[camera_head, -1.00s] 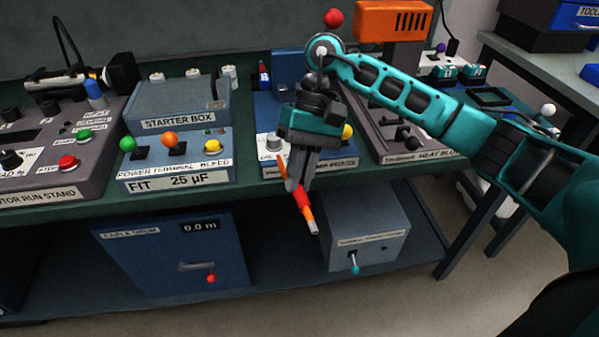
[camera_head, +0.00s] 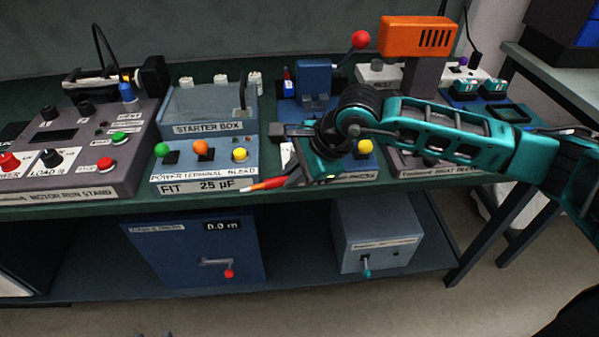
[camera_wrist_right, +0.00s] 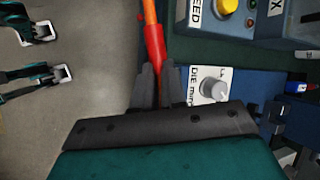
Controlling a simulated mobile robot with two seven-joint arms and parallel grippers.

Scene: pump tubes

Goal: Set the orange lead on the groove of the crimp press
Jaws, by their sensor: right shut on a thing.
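The orange lead (camera_head: 264,184), with a red section and a pale tip, is held by my right gripper (camera_head: 290,175) at the bench's front edge. It points left and slightly down, in front of the starter box's lower right corner. In the right wrist view the lead (camera_wrist_right: 154,40) runs up from between the two fingers (camera_wrist_right: 157,85), which are shut on its red section. The blue crimp press (camera_head: 314,76), with a red-balled lever, stands behind my right wrist. My arm hides much of its front, and I cannot make out the groove. My left gripper is not in view.
The starter box (camera_head: 210,107) stands left of the press, with the motor run stand (camera_head: 75,150) farther left. The orange-topped heat block (camera_head: 417,37) stands to the right, behind my right arm. A cable drum (camera_head: 195,250) and a grey box (camera_head: 375,235) sit on the lower shelf.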

